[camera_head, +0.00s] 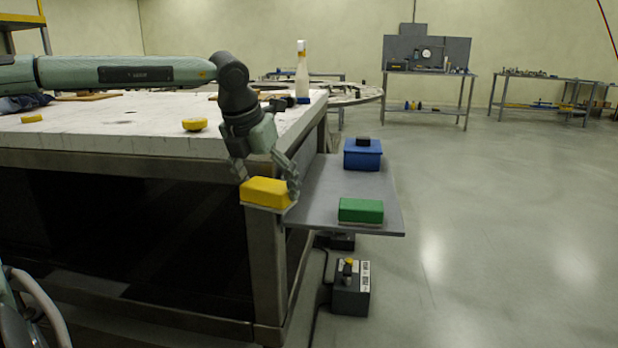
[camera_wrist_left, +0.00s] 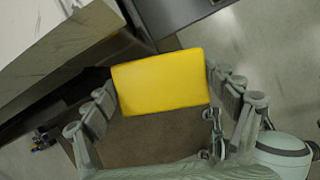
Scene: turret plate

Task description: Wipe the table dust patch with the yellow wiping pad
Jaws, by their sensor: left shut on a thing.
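The yellow wiping pad (camera_head: 266,192) is a block with a pale underside, at the table's near right corner, level with the side shelf in the picture. My left gripper (camera_head: 266,180) is shut on it, one finger at each end. In the left wrist view the pad (camera_wrist_left: 162,82) sits between the two fingers (camera_wrist_left: 160,100). The white-topped table (camera_head: 110,125) fills the left of the head view. I cannot make out a dust patch for certain on it. My right gripper is not in view.
A grey side shelf (camera_head: 320,195) holds a green pad (camera_head: 361,209) and a blue box (camera_head: 363,155). A white bottle (camera_head: 302,75) and yellow pieces (camera_head: 195,125) (camera_head: 32,118) stand on the table. A grey control box (camera_head: 351,290) is on the floor. Open floor lies to the right.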

